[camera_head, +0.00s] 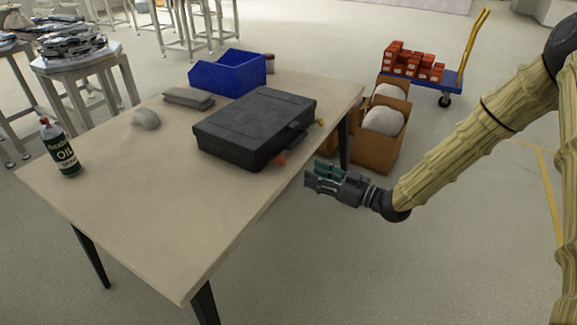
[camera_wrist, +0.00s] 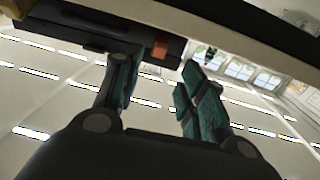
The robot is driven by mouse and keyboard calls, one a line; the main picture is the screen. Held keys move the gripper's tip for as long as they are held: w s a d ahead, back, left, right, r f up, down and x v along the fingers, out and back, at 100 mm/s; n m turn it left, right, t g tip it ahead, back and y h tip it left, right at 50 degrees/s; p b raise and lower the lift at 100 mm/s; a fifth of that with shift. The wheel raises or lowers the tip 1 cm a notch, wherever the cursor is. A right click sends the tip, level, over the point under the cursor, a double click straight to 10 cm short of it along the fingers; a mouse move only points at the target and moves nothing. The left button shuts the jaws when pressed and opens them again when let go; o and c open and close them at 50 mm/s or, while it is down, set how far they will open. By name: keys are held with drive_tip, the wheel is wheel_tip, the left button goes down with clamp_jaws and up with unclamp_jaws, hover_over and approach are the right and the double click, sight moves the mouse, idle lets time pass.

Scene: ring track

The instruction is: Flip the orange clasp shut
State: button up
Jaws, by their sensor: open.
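A dark grey tool case (camera_head: 254,127) lies closed-looking on the table, its handle side facing my arm. An orange clasp (camera_head: 281,159) sticks out at the lower front of the case, and a yellow clasp (camera_head: 321,122) shows farther along the same side. In the wrist view the orange clasp (camera_wrist: 160,46) shows on the case (camera_wrist: 100,30), between and beyond my fingers. My gripper (camera_head: 312,179) is open and empty, off the table's edge, right of the orange clasp and apart from it. My gripper's fingers (camera_wrist: 155,76) also show in the wrist view.
The table (camera_head: 130,205) also holds a blue bin (camera_head: 228,74), a green oil bottle (camera_head: 60,148), a grey block (camera_head: 189,98) and a pale lump (camera_head: 145,119). Cardboard boxes (camera_head: 376,148) stand on the floor behind my gripper.

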sight(285, 163)
drive_tip(key=x, duration=0.9)
drive_tip(key=shift+w+a, duration=0.2)
drive_tip(key=shift+a, duration=0.15)
drive_tip(key=shift+c, duration=0.2)
drive_tip(key=shift+p, duration=0.3)
clamp_jaws()
